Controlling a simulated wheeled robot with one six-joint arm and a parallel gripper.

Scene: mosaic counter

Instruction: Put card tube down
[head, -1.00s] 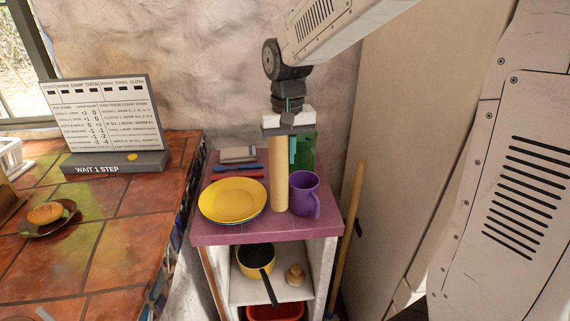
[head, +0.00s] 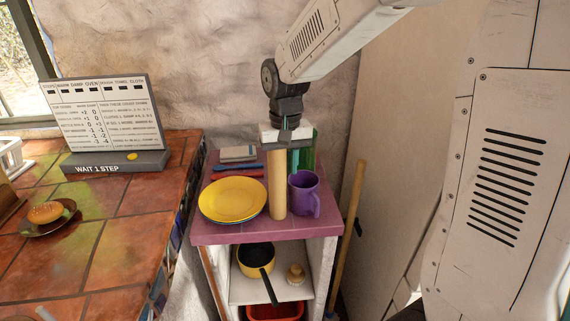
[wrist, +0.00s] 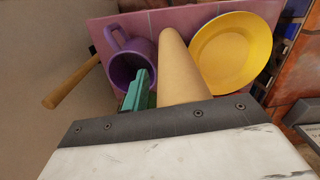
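The card tube (head: 278,185) is a plain tan cylinder, upright over the purple cart top (head: 230,232) between the yellow plate and the purple mug. My gripper (head: 287,150) is at its upper end and seems shut on it. The other finger is hidden. The tube's lower end is at or just above the cart top; I cannot tell whether it touches.
Stacked plates (head: 233,198) are close on the tube's left, and a purple mug (head: 304,193) close on its right. A green object (head: 307,150) stands behind. A pan (head: 256,257) sits on the shelf below. A broom handle (head: 350,235) leans at right.

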